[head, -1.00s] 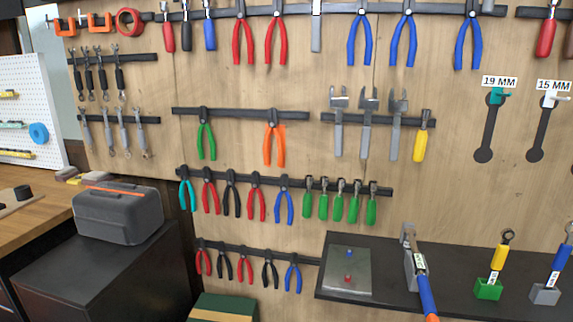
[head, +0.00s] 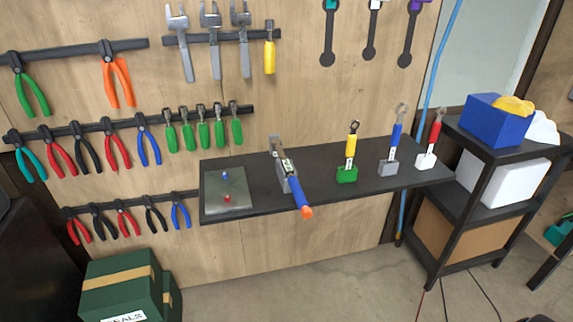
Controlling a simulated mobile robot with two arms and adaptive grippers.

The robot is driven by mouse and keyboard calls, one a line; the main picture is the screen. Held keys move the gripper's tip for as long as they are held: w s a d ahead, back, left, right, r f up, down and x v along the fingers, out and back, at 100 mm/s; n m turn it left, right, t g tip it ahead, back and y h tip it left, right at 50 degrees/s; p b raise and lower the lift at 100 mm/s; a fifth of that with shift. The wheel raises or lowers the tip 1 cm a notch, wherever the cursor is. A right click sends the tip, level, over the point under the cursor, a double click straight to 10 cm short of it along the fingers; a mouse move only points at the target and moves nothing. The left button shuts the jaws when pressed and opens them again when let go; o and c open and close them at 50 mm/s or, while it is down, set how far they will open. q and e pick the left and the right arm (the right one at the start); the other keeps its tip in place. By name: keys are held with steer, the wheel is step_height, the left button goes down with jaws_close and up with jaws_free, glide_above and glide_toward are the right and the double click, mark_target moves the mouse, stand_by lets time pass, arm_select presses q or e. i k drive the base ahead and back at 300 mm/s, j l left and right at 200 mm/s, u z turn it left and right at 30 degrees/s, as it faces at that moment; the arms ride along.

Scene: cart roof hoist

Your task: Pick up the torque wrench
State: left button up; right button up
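A long tool with a blue handle and an orange end, which looks like the torque wrench (head: 298,194), lies on the dark wall shelf (head: 325,181). Its far part rests at a grey holder (head: 277,157) with a white label, and its handle points toward me past the shelf's front edge. Neither of my grippers is in view.
To its right on the shelf, yellow (head: 352,142), blue (head: 395,139) and red (head: 434,137) handled wrenches stand upright in small blocks. A metal plate (head: 226,194) with two knobs lies left. A black rack (head: 452,225) stands right, green boxes (head: 120,287) below left.

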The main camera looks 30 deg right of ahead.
mark_target(300, 198)
steer(key=i+j+z, duration=0.1)
steer(key=z, duration=0.35)
steer(key=j+z, duration=0.2)
steer(key=z, duration=0.3)
steer(key=i+j, duration=0.05)
